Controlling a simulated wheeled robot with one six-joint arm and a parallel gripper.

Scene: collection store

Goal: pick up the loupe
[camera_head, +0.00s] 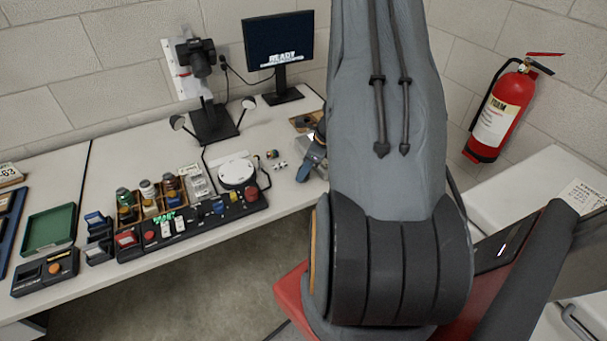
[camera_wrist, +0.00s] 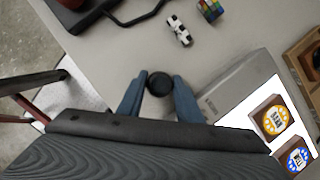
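The loupe (camera_wrist: 160,84) is a small dark round piece, seen from above in the wrist view. It lies between the two blue fingers of my gripper (camera_wrist: 159,80), near their tips. The fingers are spread on both sides of it, with narrow gaps that look clear. In the head view my gripper (camera_head: 304,175) is low over the right part of the white table (camera_head: 112,168). The loupe cannot be made out there; my gripper and arm cover that spot.
A colourful cube (camera_wrist: 210,9) and a black-and-white piece (camera_wrist: 179,31) lie beyond the fingers. A grey box (camera_wrist: 240,87) with round labelled items is on the right, near a wooden tray (camera_wrist: 303,62). A control panel (camera_head: 205,216) and monitor (camera_head: 279,42) are on the table.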

